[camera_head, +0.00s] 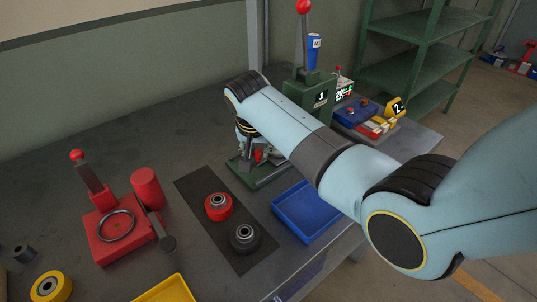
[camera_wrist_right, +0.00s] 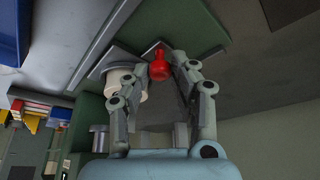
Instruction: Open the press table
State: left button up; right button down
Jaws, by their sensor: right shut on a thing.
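The green press (camera_head: 312,98), marked 1, stands at the back of the bench with a red-balled lever (camera_head: 303,8) upright on top. My right arm reaches across the bench from the right to the press's lower front. My right gripper (camera_wrist_right: 166,62) is shut on a small red knob (camera_wrist_right: 159,69) low on the press; the knob sits between the fingertips in the wrist view. In the head view the arm covers much of the press's lower part, and only a bit of red (camera_head: 258,156) shows by the fingers. My left gripper is not in view.
A dark mat (camera_head: 196,190) holds a red ring part (camera_head: 218,206) and a black one (camera_head: 245,238). A blue tray (camera_head: 305,211) lies right of it. A red hand press (camera_head: 118,228) stands at left. A yellow tray (camera_head: 168,290) and yellow roller (camera_head: 52,287) are at the front.

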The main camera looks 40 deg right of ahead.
jog(key=a+p, duration=0.1)
jog(key=a, duration=0.2)
jog(key=shift+s+a, duration=0.1)
jog(key=shift+a, duration=0.1)
jog(key=shift+s+a, duration=0.1)
jog(key=shift+a, duration=1.05)
jog(key=c, duration=1.6)
grip_release()
jog(key=o, duration=0.5)
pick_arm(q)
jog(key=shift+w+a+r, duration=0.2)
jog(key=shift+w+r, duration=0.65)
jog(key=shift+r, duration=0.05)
pick_arm(e)
notch_tip(320, 180, up, 10)
